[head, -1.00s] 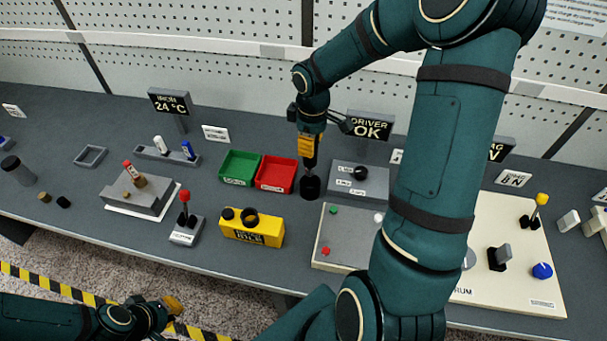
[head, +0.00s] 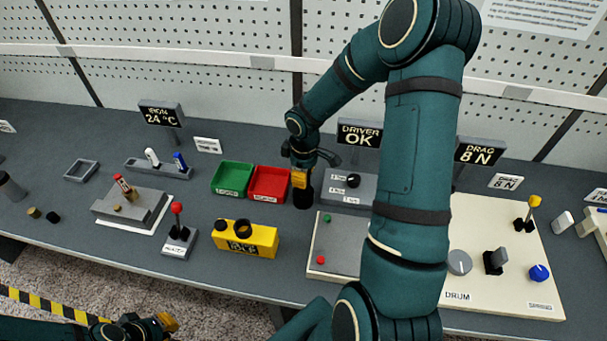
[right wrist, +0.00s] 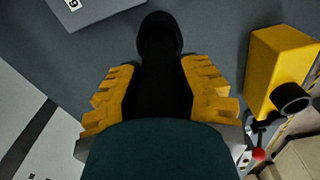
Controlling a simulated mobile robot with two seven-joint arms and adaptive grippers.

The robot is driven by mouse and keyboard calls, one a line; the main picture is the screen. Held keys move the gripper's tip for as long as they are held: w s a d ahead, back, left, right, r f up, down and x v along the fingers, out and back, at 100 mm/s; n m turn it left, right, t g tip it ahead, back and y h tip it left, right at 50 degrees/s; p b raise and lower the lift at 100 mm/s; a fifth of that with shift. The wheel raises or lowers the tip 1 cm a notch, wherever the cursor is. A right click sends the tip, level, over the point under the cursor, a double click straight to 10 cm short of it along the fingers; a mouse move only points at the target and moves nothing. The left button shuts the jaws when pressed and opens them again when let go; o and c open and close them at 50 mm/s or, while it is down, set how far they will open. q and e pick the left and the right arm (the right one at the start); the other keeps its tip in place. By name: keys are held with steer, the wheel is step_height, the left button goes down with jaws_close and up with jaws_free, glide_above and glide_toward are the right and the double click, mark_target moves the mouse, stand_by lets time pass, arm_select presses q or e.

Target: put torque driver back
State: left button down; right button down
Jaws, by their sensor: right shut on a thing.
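The torque driver (right wrist: 160,85) is a black body between the yellow fingers of my right gripper (right wrist: 163,90) in the right wrist view. Its lower end meets a round black holder (right wrist: 159,34). In the head view my right gripper (head: 300,179) is low, just above the black holder (head: 303,197) beside the red bin. The gripper hides most of the driver, so I cannot tell how deep it sits. My left gripper (head: 168,322) is at the lower left, in front of the table and away from these things; its finger opening is unclear.
A red bin (head: 268,184) and a green bin (head: 232,178) stand left of the holder. A grey control box (head: 347,188) is to its right, below the "DRIVER OK" sign (head: 359,133). A yellow box (head: 246,239) lies in front.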

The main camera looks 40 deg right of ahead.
steer(key=shift+f, duration=0.15)
steer(key=c, duration=0.7)
jaws_free()
steer(key=shift+r, duration=0.25)
step_height(320, 180, up, 12)
steer(key=shift+f+p, duration=0.1)
steer(key=shift+p, duration=0.6)
steer(key=shift+s, duration=0.1)
